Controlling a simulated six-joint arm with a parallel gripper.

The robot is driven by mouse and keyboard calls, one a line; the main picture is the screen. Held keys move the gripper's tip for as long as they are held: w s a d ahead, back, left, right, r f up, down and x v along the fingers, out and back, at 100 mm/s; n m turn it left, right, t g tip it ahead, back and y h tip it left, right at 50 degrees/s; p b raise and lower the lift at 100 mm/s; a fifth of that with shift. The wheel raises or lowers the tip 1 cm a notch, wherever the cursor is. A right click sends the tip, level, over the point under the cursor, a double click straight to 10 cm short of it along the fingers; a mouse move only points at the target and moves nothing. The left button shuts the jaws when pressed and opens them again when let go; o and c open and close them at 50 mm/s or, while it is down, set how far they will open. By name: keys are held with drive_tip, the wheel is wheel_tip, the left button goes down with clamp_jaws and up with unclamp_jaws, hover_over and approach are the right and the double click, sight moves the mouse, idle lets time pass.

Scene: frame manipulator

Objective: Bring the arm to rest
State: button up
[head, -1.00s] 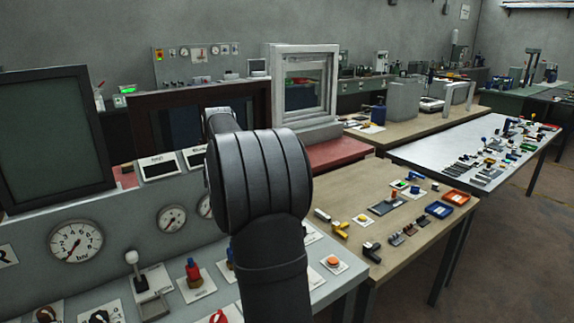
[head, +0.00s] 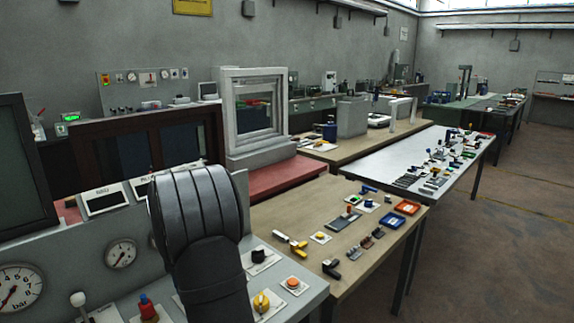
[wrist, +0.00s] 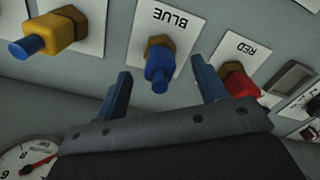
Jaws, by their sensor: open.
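My arm (head: 200,215) rises dark and ribbed in front of the grey console in the head view, and it hides my gripper there. In the wrist view my gripper (wrist: 163,86) is open, its two blue-grey fingers apart. A blue fitting (wrist: 160,68) on a brass nut, under the label BLUE, shows between the fingers. I see a gap on both sides of it; I cannot tell the depth between it and the fingertips.
A red fitting (wrist: 240,80) is close beside the right finger, and a yellow one (wrist: 45,35) is at upper left. A gauge (head: 18,288) and the console's knobs surround the arm. A wooden table (head: 275,216) with small parts stands to the right. Open floor (head: 490,240) lies beyond.

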drive_tip(key=shift+f, duration=0.45)
wheel_tip(320, 180, up, 17)
wheel_tip(320, 180, down, 17)
drive_tip(key=shift+f, duration=0.2)
wheel_tip(320, 180, up, 6)
drive_tip(key=shift+r, duration=0.45)
idle(0.3)
